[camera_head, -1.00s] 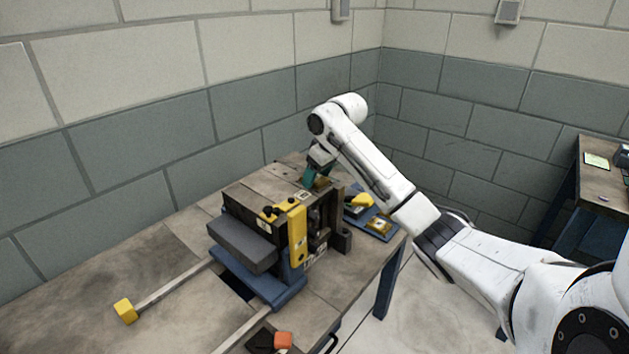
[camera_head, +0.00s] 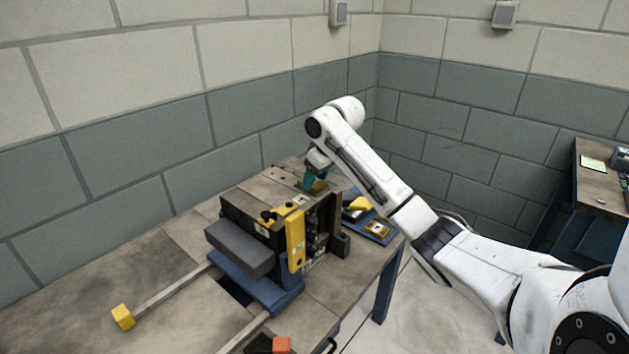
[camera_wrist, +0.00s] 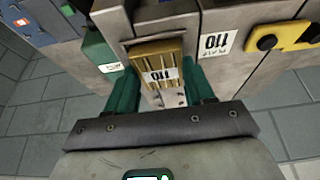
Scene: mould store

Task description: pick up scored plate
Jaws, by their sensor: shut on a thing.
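The scored plate (camera_wrist: 158,65) is a brass-coloured, grooved piece with a white label reading 110, upside down in the wrist view. It sits at a slot in the grey mould block (camera_wrist: 222,72), which carries a matching 110 label. My gripper (camera_wrist: 163,90) has its green fingers on either side of the plate and is shut on it. I cannot tell whether the plate is still seated in the block.
A yellow handle (camera_wrist: 285,37) and a green box (camera_wrist: 102,52) flank the plate. On the table (camera_head: 120,260) the block sits on a blue base (camera_head: 262,290) with rails. A blue tray (camera_head: 386,237) lies to the right. Walls stand close behind.

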